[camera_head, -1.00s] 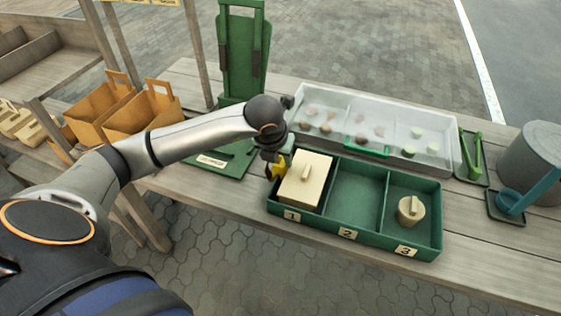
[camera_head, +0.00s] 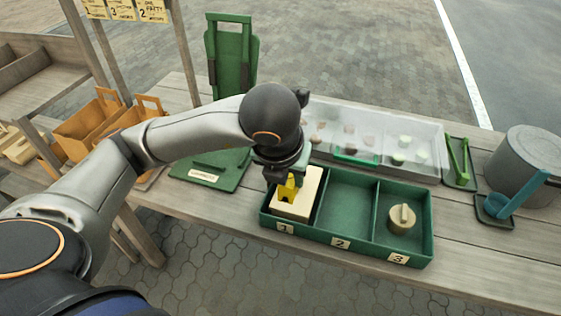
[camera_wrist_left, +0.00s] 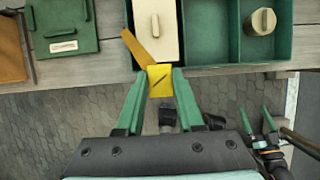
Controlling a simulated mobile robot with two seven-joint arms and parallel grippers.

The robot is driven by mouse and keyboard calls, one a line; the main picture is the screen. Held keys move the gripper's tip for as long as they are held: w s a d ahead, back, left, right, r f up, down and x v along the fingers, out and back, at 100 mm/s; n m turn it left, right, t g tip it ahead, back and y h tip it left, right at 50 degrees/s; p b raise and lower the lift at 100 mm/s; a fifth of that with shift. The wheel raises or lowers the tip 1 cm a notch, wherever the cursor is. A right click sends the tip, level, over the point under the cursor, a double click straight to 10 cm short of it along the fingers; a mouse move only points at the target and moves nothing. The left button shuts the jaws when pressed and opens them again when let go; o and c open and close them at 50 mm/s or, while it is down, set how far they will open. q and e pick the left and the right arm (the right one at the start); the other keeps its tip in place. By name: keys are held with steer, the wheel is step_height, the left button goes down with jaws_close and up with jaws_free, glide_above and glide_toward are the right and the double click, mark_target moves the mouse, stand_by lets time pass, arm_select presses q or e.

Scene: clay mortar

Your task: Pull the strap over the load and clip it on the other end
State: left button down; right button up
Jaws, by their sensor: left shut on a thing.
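My left gripper (camera_head: 288,188) is shut on a yellow clip (camera_head: 288,190), in front of the cream block in the head view. In the left wrist view the clip (camera_wrist_left: 160,80) sits between the green fingertips (camera_wrist_left: 160,76). An orange-brown strap (camera_wrist_left: 139,47) runs from it to the upper left, beside and partly over the block's edge. The cream block (camera_head: 309,190), with a small knob, lies in compartment 1 of the green tray (camera_head: 340,243). The strap's other end is not clearly visible. My right gripper (camera_wrist_left: 256,112) shows at the left wrist view's right edge, open and empty.
Compartment 2 is empty; compartment 3 holds a round lidded piece (camera_head: 402,219). A clear bin (camera_head: 420,165) stands behind. A green stand (camera_head: 231,60), paper bags (camera_head: 90,120) and a grey bucket (camera_head: 525,165) stand around. Bare tabletop (camera_head: 480,255) lies right of the tray.

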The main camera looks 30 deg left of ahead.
mark_target(291, 184)
arm_select(q)
steer(key=shift+s+d+r, duration=0.3)
steer(key=shift+d+r, duration=0.05)
steer(key=shift+r, duration=0.05)
steer(key=shift+r+p, duration=0.4)
steer(key=shift+p, duration=0.15)
steer(key=shift+r+p, duration=1.4)
steer(key=shift+r, duration=0.3)
arm_select(e)
steer(key=r, duration=0.1)
steer(key=s+r, duration=0.1)
steer(key=r, duration=0.1)
steer(key=shift+d+r, duration=0.1)
steer(key=shift+d, duration=0.1)
arm_select(q)
steer(key=shift+d+f, duration=0.1)
arm_select(e)
steer(key=shift+w+d, duration=0.1)
